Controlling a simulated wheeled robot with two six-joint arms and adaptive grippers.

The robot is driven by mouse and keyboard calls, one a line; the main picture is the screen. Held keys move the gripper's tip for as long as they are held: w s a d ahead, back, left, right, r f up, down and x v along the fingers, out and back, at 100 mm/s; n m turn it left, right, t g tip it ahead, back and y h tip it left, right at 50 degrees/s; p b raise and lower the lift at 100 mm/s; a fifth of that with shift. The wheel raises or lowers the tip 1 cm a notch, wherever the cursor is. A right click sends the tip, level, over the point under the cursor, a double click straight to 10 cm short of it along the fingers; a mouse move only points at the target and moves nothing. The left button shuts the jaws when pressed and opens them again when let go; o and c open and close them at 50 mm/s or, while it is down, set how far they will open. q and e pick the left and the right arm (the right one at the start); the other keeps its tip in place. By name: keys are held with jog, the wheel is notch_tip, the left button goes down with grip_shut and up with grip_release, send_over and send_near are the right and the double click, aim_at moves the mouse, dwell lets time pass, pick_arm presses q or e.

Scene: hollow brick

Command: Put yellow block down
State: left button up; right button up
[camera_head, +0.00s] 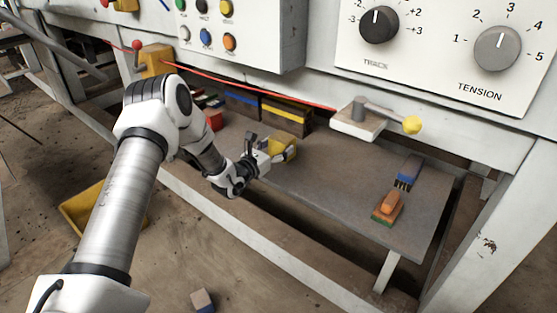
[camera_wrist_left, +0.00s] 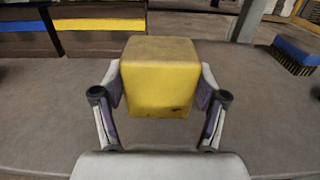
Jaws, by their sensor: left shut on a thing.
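The yellow block (camera_wrist_left: 158,85) is a worn cube between the two fingers of my left gripper (camera_wrist_left: 160,100) in the left wrist view. The fingers press on its left and right sides, so the gripper is shut on it. In the head view my left gripper (camera_head: 262,158) reaches over the grey shelf (camera_head: 330,185), and the yellow block (camera_head: 284,147) shows at its fingertips. The block is just above or on the shelf; I cannot tell which. My right gripper is not in view.
Boxes with a blue stripe (camera_head: 242,103) and a yellow stripe (camera_head: 286,115) stand at the shelf's back. A lever (camera_head: 375,115) overhangs the shelf. The shelf's middle is clear.

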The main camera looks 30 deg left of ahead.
pick_arm(q)
jog(key=f+b, duration=0.1)
jog(key=f, duration=0.1)
jog(key=w+f+b, duration=0.1)
jog(key=shift+w+a+f, duration=0.15)
jog(key=shift+a+f, duration=0.05)
jog(key=shift+f, duration=0.2)
jog(key=shift+r, duration=0.2)
jog(key=shift+f, duration=0.1)
jog(key=o, duration=1.3)
